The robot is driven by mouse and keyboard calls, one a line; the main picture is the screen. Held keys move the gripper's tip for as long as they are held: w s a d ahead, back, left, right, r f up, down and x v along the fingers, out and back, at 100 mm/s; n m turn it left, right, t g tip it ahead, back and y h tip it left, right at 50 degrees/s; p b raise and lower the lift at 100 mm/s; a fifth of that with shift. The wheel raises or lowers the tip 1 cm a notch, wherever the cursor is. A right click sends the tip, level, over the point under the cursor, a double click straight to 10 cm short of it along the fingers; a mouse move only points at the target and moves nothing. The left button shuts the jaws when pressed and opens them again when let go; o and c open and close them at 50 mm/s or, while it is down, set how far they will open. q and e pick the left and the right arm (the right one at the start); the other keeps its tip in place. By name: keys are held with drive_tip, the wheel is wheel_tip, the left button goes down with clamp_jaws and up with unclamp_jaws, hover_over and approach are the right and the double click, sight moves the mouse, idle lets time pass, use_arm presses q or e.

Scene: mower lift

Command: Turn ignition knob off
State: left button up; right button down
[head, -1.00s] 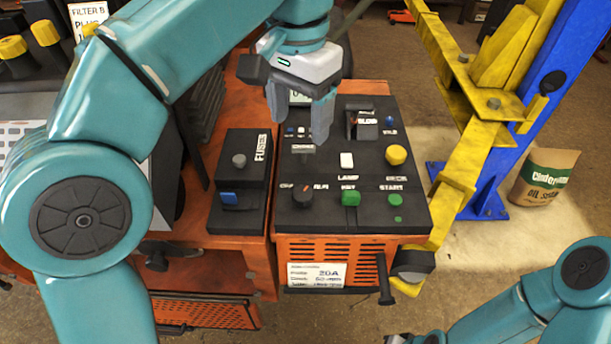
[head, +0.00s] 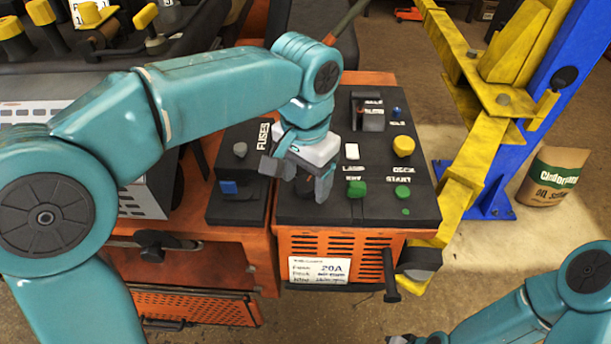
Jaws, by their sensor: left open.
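The black control panel (head: 330,212) sits on the orange machine. My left gripper (head: 297,180) is open and points down over the panel's left part, close above it. It hides the spot where a dark round knob marked RUN showed earlier, so I cannot see that knob or whether a finger touches it. A green KEY switch (head: 356,188) and a green START button (head: 402,191) are to the right of the gripper. Which control is the ignition knob is not readable. Only a sliver of what may be my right gripper (head: 400,340) shows at the bottom edge.
A fuse box (head: 238,205) with a blue switch stands left of the gripper. A yellow knob (head: 403,146) and a white button (head: 352,151) are behind the green controls. A yellow and blue lift post (head: 505,150) rises at right, beside a paper sack (head: 548,177).

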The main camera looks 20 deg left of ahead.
use_arm(q)
drive_tip(key=shift+w+d+f, duration=0.1)
drive_tip(key=c, duration=1.1)
drive_tip(key=shift+o, duration=0.2)
drive_tip(key=shift+n, duration=0.3)
drive_tip(key=n, duration=0.4)
drive_tip(key=shift+n+p, duration=0.3)
drive_tip(key=shift+p, duration=0.1)
drive_tip(key=n, duration=0.6)
drive_tip(key=shift+n, duration=0.3)
